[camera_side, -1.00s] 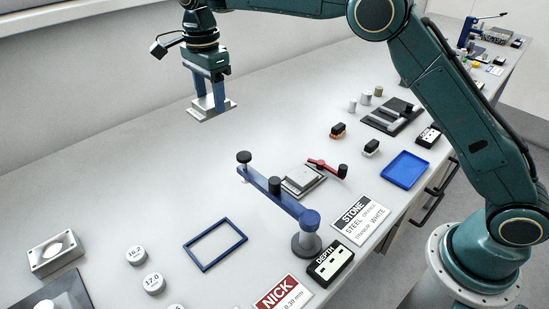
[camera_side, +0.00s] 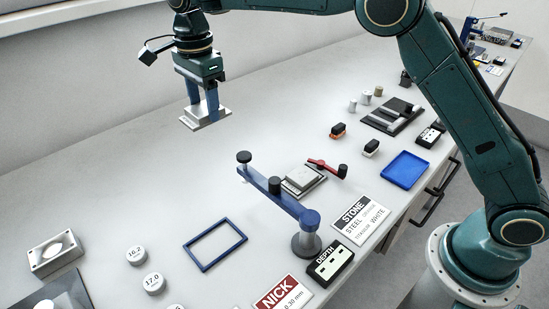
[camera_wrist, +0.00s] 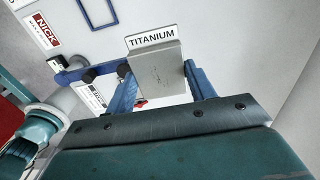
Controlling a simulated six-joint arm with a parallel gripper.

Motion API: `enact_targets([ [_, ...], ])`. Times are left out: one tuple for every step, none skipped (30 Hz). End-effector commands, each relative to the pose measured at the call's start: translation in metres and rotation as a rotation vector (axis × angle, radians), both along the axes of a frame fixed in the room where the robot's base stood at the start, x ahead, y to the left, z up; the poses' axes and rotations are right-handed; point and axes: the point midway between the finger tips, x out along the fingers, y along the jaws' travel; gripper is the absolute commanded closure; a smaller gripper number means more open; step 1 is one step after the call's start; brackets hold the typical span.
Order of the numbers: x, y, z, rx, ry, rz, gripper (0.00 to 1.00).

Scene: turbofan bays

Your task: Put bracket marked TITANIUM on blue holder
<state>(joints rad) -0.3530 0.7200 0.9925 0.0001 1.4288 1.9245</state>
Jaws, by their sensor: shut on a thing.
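My gripper (camera_side: 203,108) is shut on a grey metal bracket (camera_side: 207,119) and holds it above the bench at the back left. In the wrist view the bracket (camera_wrist: 158,72) sits between the two blue fingers, and a white plate at its far edge reads TITANIUM (camera_wrist: 151,40). An empty blue rectangular frame (camera_side: 226,255) lies flat at the front centre, well apart from my gripper. An empty blue tray (camera_side: 405,170) lies at the right edge of the bench. I cannot tell which of these two is the blue holder.
A blue-armed fixture (camera_side: 278,193) stands mid-bench beside a grey block (camera_side: 303,178) and a red lever (camera_side: 326,167). STONE (camera_side: 361,221) and NICK (camera_side: 283,294) cards lie near the front. Round weights (camera_side: 153,283) and a white block (camera_side: 55,252) are at front left. The bench's back left is clear.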

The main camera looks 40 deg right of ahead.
Motion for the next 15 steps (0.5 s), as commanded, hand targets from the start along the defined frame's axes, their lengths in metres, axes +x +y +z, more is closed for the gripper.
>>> enact_targets([
  [-0.009, 0.011, 0.003, 0.001, -0.002, 0.006, 0.83],
  [-0.014, 0.016, 0.003, 0.001, -0.002, 0.006, 0.83],
  [-0.022, 0.024, 0.003, 0.001, -0.002, 0.007, 0.83],
  [-0.028, 0.030, 0.004, 0.001, -0.002, 0.007, 0.83],
  [-0.034, 0.036, 0.004, 0.001, -0.001, 0.007, 0.83],
  [-0.043, 0.044, 0.004, 0.001, -0.002, 0.007, 0.83],
  [-0.050, 0.050, 0.004, 0.001, -0.002, 0.007, 0.83],
  [-0.057, 0.055, 0.004, 0.001, -0.001, 0.007, 0.83],
  [-0.066, 0.063, 0.004, 0.001, -0.002, 0.007, 0.83],
  [-0.073, 0.068, 0.004, 0.001, -0.002, 0.006, 0.83],
  [-0.080, 0.072, 0.004, 0.001, -0.001, 0.007, 0.83],
  [-0.089, 0.078, 0.004, 0.001, -0.002, 0.006, 0.83],
  [-0.095, 0.082, 0.004, 0.002, -0.002, 0.006, 0.83],
  [-0.101, 0.086, 0.004, 0.001, -0.002, 0.005, 0.83],
  [-0.108, 0.090, 0.004, 0.001, -0.002, 0.005, 0.83],
])
